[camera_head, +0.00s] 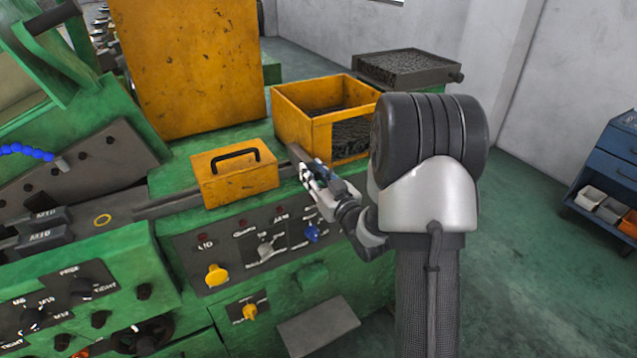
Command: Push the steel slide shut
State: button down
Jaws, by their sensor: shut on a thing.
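My gripper (307,174) is at the right of the yellow cover, at the machine's top front edge. It is shut on what looks like the end of the steel slide (297,153), a dark grey bar beside the open yellow box. The fingers and wrist hide much of that end. A long grey steel rail (168,204) lies left of the yellow cover, roughly in line with it. I cannot tell whether the rail and the slide are one piece.
The yellow cover (235,178) with a black handle sits just left of my gripper. An open yellow box (287,97) with dark contents stands behind it. Knobs and switches (265,246) line the green front panel below. A blue shelf (612,160) stands far right, with clear floor before it.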

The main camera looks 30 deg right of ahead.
jog(key=w+b, duration=0.1)
jog(key=w, duration=0.1)
jog(key=shift+w+f, duration=0.1)
jog(key=shift+w, duration=0.3)
jog(key=shift+r, duration=0.2)
jog(key=c, duration=1.3)
grip_release()
jog(key=shift+w+f, duration=0.1)
jog(key=s, duration=1.2)
jog(key=shift+d, duration=0.2)
